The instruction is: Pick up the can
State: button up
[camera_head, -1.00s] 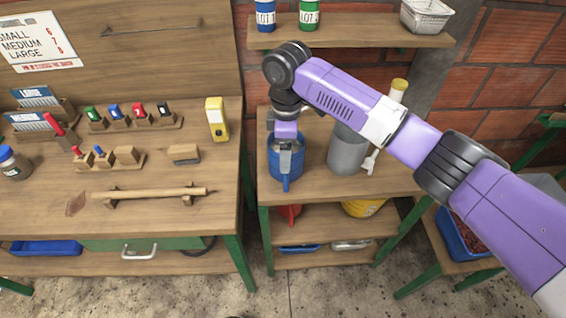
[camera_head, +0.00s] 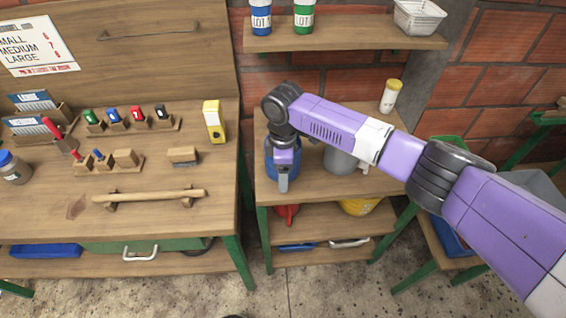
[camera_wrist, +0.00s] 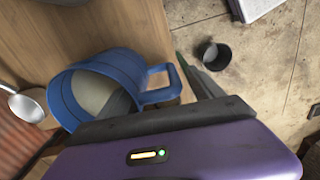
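A blue can (camera_head: 269,158) with a side handle stands on the wooden stand, partly hidden behind my arm in the head view. In the wrist view the blue can (camera_wrist: 68,98) shows its open top and pale inside, with its blue handle (camera_wrist: 175,83) on the right. My gripper (camera_head: 283,184) points down at the can's near side, in front of the handle area. The wrist view shows its purple body and a dark bar just below the can. Contact between gripper and can cannot be made out, nor can the gap between the fingers.
A grey can (camera_head: 340,160) stands right of the blue can, partly behind my arm. A white bottle with a yellow lid (camera_head: 390,95) stands at the back. The workbench (camera_head: 60,205) on the left holds small tools. A shelf (camera_head: 345,35) hangs above.

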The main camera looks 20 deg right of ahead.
grip_shut()
jog(key=shift+r, duration=0.1)
